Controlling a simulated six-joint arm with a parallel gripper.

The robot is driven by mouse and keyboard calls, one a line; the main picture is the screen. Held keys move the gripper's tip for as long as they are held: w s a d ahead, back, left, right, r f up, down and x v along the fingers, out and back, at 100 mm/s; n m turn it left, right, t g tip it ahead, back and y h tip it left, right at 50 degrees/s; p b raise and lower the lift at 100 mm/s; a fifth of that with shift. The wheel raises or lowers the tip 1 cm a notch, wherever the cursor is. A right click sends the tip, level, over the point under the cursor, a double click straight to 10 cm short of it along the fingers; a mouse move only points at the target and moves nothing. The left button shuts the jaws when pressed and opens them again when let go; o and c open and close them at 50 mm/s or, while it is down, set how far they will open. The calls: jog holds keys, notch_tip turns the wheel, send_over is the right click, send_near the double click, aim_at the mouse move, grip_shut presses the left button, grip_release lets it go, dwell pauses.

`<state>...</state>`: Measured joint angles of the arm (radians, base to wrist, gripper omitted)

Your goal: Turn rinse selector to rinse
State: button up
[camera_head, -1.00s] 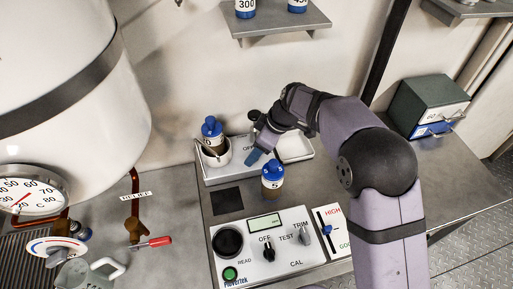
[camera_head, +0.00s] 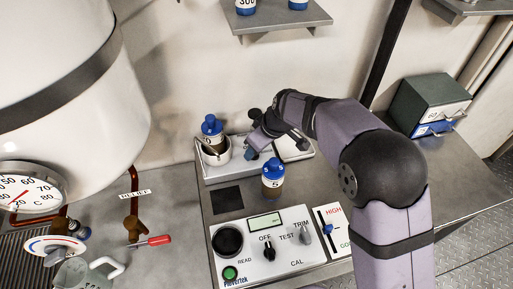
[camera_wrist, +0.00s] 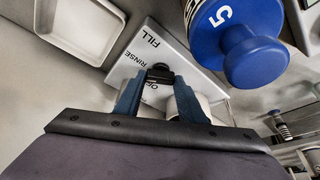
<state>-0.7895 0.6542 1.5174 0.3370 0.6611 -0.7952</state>
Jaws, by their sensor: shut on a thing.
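The rinse selector (camera_wrist: 160,72) is a small black knob on a white panel (camera_wrist: 178,52) marked FILL, RINSE and a partly hidden word starting with O. My gripper (camera_wrist: 158,90) is shut on the knob, with a blue finger on each side of it in the wrist view. In the head view my gripper (camera_head: 250,152) is at the back panel, and it hides the knob and most of the lettering there. The knob's exact pointing direction is hard to tell.
A blue-capped bottle marked 5 (camera_head: 272,180) stands close in front of my gripper; its cap (camera_wrist: 250,50) is near the fingers. A white tray (camera_wrist: 80,28) lies beside the panel.

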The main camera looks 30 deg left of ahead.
dwell(0.4)
jog(key=o, duration=1)
jog(key=shift+o, duration=0.2)
jog(key=b+v, duration=0.1)
jog(key=v, duration=0.6)
jog(key=shift+s+d+r, duration=0.1)
jog(key=shift+r, duration=0.05)
